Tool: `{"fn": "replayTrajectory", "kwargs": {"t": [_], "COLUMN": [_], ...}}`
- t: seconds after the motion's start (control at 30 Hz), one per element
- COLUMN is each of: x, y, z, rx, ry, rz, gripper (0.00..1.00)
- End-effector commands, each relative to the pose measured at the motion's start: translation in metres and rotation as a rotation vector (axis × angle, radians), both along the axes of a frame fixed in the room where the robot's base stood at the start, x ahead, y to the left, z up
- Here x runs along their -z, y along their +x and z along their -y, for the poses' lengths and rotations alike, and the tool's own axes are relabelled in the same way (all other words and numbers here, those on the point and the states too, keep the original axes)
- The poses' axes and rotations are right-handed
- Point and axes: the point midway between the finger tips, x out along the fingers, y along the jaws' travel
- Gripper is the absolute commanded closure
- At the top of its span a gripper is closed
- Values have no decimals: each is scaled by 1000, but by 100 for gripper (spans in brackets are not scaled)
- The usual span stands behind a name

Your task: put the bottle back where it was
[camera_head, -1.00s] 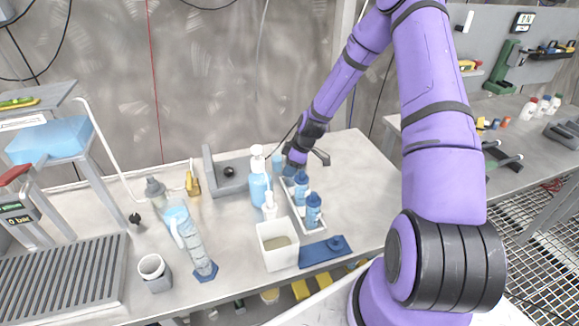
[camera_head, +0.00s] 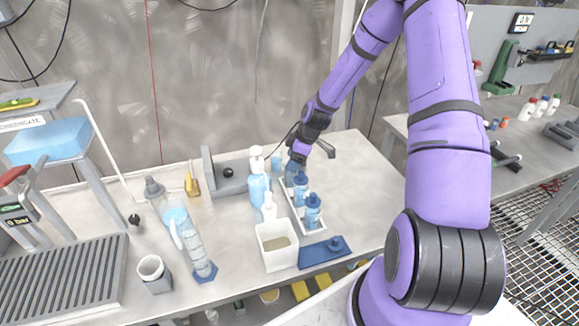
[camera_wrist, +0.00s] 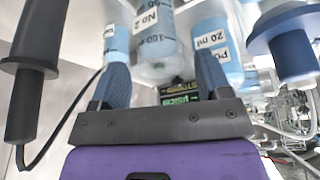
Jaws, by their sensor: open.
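A white rack (camera_head: 310,228) on the bench holds blue bottles in a row. The near bottle (camera_head: 313,212) and the middle bottle (camera_head: 300,188) stand upright in it. A third bottle (camera_head: 290,173) stands at the rack's far end, partly hidden by my gripper (camera_head: 297,160). In the wrist view my gripper (camera_wrist: 163,82) has its two fingers spread apart. A labelled bottle (camera_wrist: 155,40) shows beyond the gap between them, and another labelled bottle (camera_wrist: 211,45) is beyond the right finger. Whether a finger touches a bottle I cannot tell.
A pump bottle (camera_head: 258,185) and a white square container (camera_head: 277,254) stand left of the rack. A blue base plate (camera_head: 322,253) lies in front. A grey bracket (camera_head: 212,172) is behind on the left. The bench right of the rack is clear.

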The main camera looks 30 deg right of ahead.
Motion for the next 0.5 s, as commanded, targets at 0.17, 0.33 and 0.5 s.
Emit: {"fn": "replayTrajectory", "kwargs": {"t": [0.17, 0.33, 0.5], "x": [-35, -60, -74], "y": [-8, -14, -17], "z": [14, 22, 26], "rx": [2, 1, -1], "ry": [-2, -2, -2], "rz": [3, 2, 1], "gripper": [30, 30, 30]}}
